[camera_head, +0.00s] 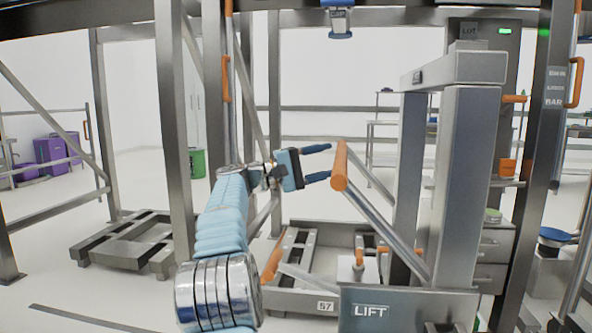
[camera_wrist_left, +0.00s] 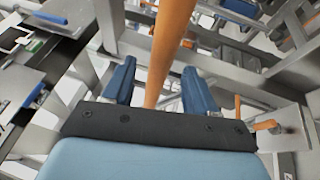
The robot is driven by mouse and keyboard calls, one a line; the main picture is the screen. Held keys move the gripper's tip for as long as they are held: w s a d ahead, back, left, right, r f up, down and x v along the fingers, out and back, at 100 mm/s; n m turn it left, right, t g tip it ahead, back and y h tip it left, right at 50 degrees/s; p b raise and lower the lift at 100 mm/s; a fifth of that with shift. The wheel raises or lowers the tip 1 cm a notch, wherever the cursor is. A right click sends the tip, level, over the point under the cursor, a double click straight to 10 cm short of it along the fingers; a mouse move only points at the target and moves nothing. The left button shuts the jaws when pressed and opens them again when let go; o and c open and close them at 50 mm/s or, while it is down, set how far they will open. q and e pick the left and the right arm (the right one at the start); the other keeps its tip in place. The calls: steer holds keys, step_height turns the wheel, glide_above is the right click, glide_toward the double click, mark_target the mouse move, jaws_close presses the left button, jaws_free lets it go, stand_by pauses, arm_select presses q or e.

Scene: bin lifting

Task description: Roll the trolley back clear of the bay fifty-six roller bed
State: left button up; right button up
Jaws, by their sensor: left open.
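My left gripper (camera_head: 325,161) is open, its two blue fingers pointing right at an orange handle (camera_head: 340,166). In the left wrist view the orange handle (camera_wrist_left: 170,45) appears in line with the gap between the fingers (camera_wrist_left: 159,66). The fingers are not closed on it. The handle tops a slanted metal bar (camera_head: 385,233) running down to the machine marked LIFT (camera_head: 371,310). I cannot tell whether this bar belongs to the trolley. A low roller bed marked 57 (camera_head: 325,306) lies behind and left of it. I see no 56 label. My right gripper is out of view.
A tall grey lift column (camera_head: 465,180) stands right of the handle. Steel posts (camera_head: 178,110) rise close to my left arm. A low metal frame (camera_head: 125,240) lies on the floor at left. A green bin (camera_head: 197,163) and purple bins (camera_head: 50,152) stand farther back. Floor is open at front left.

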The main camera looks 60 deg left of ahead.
arm_select(q)
steer(key=v, duration=0.9)
steer(key=shift+s, duration=0.2)
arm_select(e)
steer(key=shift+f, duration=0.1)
